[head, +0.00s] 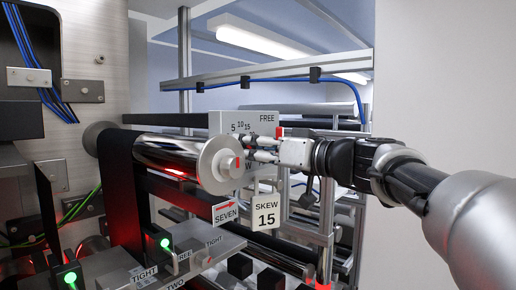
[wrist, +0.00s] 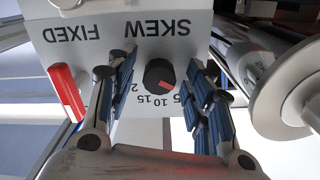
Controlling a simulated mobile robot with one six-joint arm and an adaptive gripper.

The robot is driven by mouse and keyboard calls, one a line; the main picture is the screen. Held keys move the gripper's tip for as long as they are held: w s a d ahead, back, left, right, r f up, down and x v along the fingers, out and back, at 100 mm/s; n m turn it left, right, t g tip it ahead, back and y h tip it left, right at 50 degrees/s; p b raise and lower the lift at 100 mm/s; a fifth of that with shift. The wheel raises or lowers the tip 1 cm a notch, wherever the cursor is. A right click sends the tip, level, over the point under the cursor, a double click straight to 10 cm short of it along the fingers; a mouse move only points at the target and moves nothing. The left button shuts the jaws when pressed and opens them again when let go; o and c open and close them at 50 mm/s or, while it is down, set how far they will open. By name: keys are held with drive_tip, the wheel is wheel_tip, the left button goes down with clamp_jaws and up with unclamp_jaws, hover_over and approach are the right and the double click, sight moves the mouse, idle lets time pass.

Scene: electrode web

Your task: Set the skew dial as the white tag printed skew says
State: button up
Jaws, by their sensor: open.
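The white tag (head: 266,214) reads SKEW 15 and hangs below the panel in the head view. In the head view the dial is hidden by the gripper.
A red lever (wrist: 67,92) sits beside the dial near the word FIXED. A shiny roller (head: 180,155) with a white end disc stands close left of my gripper. A tag (head: 226,212) reads SEVEN. A ledge (head: 190,255) with green lights lies below.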

drive_tip(key=shift+c, duration=0.3)
drive_tip(key=c, duration=1)
drive_tip(key=shift+m, duration=0.4)
drive_tip(key=m+b, duration=0.1)
drive_tip(key=m, duration=0.2)
drive_tip(key=shift+b, duration=0.4)
drive_tip(key=m, duration=0.9)
drive_tip(key=shift+r, duration=0.15)
drive_tip(key=m+p, duration=0.1)
drive_tip(key=m, duration=0.3)
drive_tip(key=shift+m+p, duration=0.35)
drive_tip(key=shift+m, duration=0.05)
